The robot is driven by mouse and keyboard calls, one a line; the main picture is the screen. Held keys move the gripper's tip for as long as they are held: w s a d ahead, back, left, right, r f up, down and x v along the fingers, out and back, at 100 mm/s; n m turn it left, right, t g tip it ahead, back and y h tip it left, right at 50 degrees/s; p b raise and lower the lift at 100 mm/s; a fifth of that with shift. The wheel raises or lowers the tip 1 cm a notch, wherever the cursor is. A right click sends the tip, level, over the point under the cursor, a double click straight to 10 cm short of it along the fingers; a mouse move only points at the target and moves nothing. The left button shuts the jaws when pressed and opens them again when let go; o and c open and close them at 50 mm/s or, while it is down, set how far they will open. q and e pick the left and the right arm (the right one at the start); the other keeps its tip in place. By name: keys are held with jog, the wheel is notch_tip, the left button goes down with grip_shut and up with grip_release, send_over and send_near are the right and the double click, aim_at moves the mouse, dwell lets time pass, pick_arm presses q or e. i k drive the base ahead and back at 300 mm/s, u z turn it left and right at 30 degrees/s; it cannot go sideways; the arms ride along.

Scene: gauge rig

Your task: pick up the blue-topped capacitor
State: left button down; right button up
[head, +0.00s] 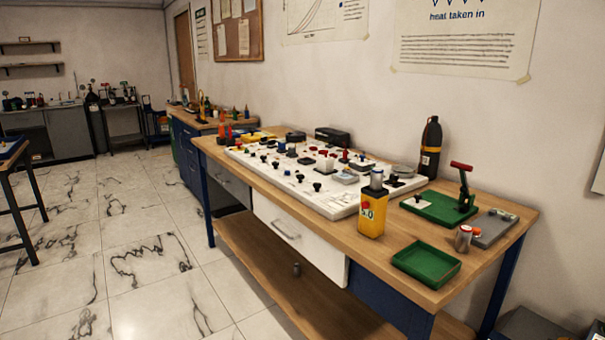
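A small silver cylinder with a dull bluish top (377,178) stands upright in the top of a yellow unit (371,214) marked 5.0, on the wooden bench. It may be the blue-topped capacitor; its top is too small to be sure of the colour. Another silver cylinder (463,239) with a reddish-orange top stands at the bench's right, beside a grey plate. A small dark grey cylinder (296,268) is on the lower shelf; its top colour cannot be told. Neither of my grippers is in view.
A white panel (335,210) with many knobs fills the bench's middle. A green tray (427,264) lies at the front right. Behind it are a green base with a red-handled lever (464,185), a grey plate (493,228) and a black bottle (431,148). The tiled floor at left is clear.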

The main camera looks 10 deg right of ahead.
aim_at(377, 174)
jog(key=u, duration=0.4)
jog(key=i, duration=0.9)
jog(key=z, duration=0.05)
